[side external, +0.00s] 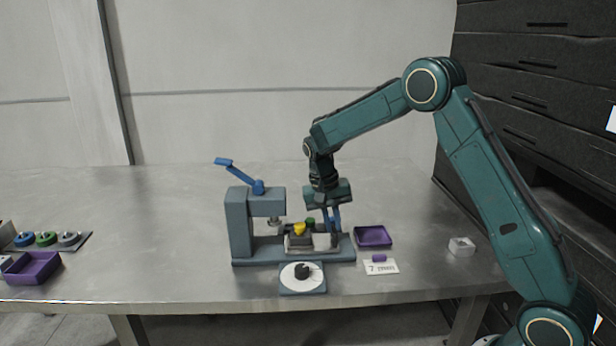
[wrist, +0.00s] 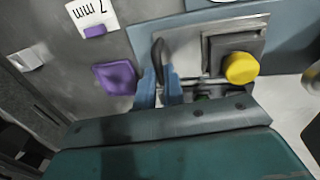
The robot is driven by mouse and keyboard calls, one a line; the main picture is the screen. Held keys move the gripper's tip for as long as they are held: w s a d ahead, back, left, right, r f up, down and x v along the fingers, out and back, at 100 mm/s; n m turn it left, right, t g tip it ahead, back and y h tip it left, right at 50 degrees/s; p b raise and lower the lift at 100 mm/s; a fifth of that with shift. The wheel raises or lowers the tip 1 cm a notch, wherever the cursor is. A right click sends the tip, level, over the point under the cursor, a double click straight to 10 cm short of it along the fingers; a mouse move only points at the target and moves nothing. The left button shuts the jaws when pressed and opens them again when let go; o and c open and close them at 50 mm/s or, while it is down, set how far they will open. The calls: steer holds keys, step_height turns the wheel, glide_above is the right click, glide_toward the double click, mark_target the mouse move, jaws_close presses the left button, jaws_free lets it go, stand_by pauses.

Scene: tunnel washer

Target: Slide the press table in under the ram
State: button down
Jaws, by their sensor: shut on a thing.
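The grey press (side external: 240,225) stands on the bench with its blue lever (side external: 238,172) raised. Its ram (side external: 274,221) hangs from the head, above the left end of the base. The press table (side external: 322,243), a light plate on the base, sits to the right of the ram and also shows in the wrist view (wrist: 207,53). It carries a dark block with a yellow round piece (side external: 299,229), also seen in the wrist view (wrist: 241,67). My gripper (side external: 334,224) is at the table's right end, its blue fingers (wrist: 160,84) shut on a dark upright handle (wrist: 158,52).
A purple tray (side external: 373,237) lies just right of the press. A "7 mm" card (side external: 381,267) with a small purple piece and a white dial plate (side external: 303,278) lie in front. A small white box (side external: 461,246) stands farther right. Another purple tray (side external: 32,267) and coloured rings are far left.

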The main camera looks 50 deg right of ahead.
steer(key=shift+w+a, duration=1.05)
steer(key=c, duration=1.5)
jaws_free()
step_height(320, 180, up, 12)
steer(key=w+a, duration=0.1)
steer(key=shift+w+a, duration=0.25)
steer(key=shift+a, duration=0.05)
steer(key=shift+f, duration=0.1)
